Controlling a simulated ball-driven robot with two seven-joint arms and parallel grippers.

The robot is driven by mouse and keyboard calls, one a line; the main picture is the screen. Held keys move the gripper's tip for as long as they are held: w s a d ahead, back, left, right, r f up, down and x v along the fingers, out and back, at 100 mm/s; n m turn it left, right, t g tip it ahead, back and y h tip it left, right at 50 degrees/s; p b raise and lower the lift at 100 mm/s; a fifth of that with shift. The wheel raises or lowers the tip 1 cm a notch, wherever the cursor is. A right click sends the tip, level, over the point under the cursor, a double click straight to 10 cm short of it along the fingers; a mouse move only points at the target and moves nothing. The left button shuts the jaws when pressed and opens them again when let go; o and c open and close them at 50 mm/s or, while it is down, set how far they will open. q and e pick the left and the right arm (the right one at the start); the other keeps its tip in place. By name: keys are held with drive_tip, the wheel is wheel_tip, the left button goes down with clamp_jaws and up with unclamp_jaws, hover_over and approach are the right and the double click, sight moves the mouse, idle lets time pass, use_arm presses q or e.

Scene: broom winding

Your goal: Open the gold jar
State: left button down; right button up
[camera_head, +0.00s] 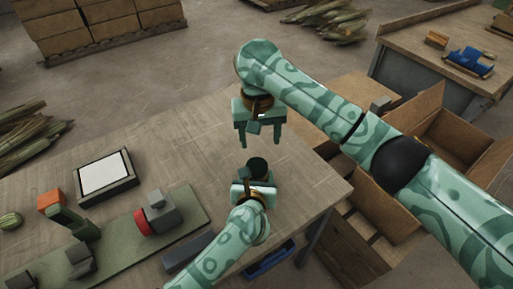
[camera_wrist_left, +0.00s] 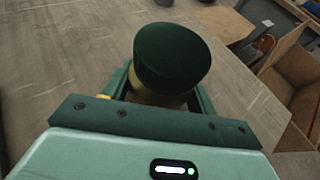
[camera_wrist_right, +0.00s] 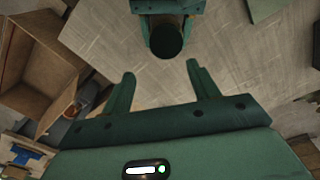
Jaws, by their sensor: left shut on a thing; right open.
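The gold jar (camera_wrist_left: 150,99) stands on the workbench, with a wide dark green lid (camera_wrist_left: 172,58) on top. The lid also shows in the head view (camera_head: 257,167) and in the right wrist view (camera_wrist_right: 166,41). My left gripper (camera_head: 256,181) is shut around the jar's body below the lid, and its fingers hide most of the gold. My right gripper (camera_head: 260,143) is open and empty, pointing down beyond the jar in the head view. In the right wrist view its spread fingers (camera_wrist_right: 160,70) are apart from the lid.
Left on the workbench (camera_head: 205,125) are a device with a white plate (camera_head: 104,174) and a green board (camera_head: 115,268) carrying a red-ended tool (camera_head: 155,215). Open cardboard boxes (camera_head: 395,215) stand beyond the right edge. The bench around the jar is mostly clear.

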sight(256, 165)
drive_tip(key=m, duration=0.5)
drive_tip(key=shift+s+a+f+m, duration=0.1)
drive_tip(key=shift+s+f+m, duration=0.1)
drive_tip(key=shift+m, duration=0.2)
drive_tip(key=m, duration=0.6)
drive_tip(key=shift+s+a+f+m, duration=0.15)
drive_tip(key=shift+a+f+m, duration=0.1)
drive_tip(key=shift+a+m, duration=0.05)
drive_tip(key=shift+f, duration=0.3)
wheel_tip(256, 165, down, 7)
drive_tip(key=shift+f, duration=0.15)
drive_tip(key=c, duration=0.8)
drive_tip(key=n, duration=0.5)
drive_tip(key=shift+n, duration=0.4)
drive_tip(key=n, duration=1.2)
drive_tip(key=shift+n, duration=0.4)
drive_tip(key=n, duration=0.8)
drive_tip(key=shift+r, duration=0.2)
